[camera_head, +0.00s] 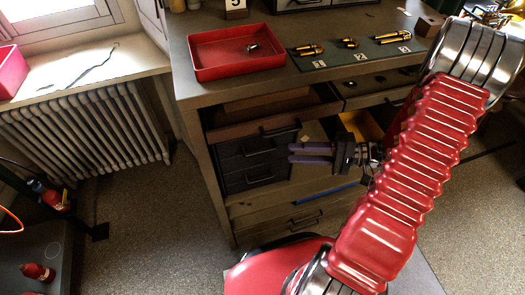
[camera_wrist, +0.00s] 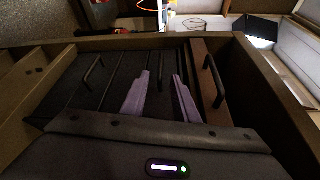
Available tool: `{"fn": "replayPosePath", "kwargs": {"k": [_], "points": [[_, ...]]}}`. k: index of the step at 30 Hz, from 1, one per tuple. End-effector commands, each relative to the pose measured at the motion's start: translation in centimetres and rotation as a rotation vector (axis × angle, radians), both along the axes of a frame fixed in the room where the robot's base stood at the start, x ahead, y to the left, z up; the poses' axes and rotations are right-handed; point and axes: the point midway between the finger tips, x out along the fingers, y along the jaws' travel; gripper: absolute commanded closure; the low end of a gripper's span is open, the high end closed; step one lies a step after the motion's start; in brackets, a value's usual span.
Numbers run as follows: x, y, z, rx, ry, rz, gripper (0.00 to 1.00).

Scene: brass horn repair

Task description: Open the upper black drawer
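The upper black drawer (camera_head: 232,157) is in the left side of the desk, under a brown drawer front, and looks shut. Its dark bar handle (camera_head: 260,147) shows in the head view. My gripper (camera_head: 291,153) is just right of that drawer front, its purple fingers pointing left toward it. In the wrist view my gripper (camera_wrist: 161,75) is open, with a clear gap between the fingers and nothing visibly held. The fingers point at the dark drawer fronts. I cannot tell whether they touch the handle, which is hard to make out there.
The brown drawer (camera_head: 245,130) above stands partly out, with its own handle (camera_wrist: 213,82) right of my fingers in the wrist view. The lower black drawer (camera_head: 248,181) is below. A red tray (camera_head: 235,65) and several brass parts lie on the desktop. A radiator (camera_head: 90,130) stands left.

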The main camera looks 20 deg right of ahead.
Motion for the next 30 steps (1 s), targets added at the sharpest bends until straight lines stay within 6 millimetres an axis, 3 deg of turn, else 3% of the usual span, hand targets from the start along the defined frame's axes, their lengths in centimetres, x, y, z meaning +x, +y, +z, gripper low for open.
{"fn": "replayPosePath", "kwargs": {"k": [19,30], "points": [[3.2,8.1,-0.6,0.0,0.0,0.003,0.73],[4.1,10.2,-0.8,-0.001,0.0,-0.001,0.73]]}}
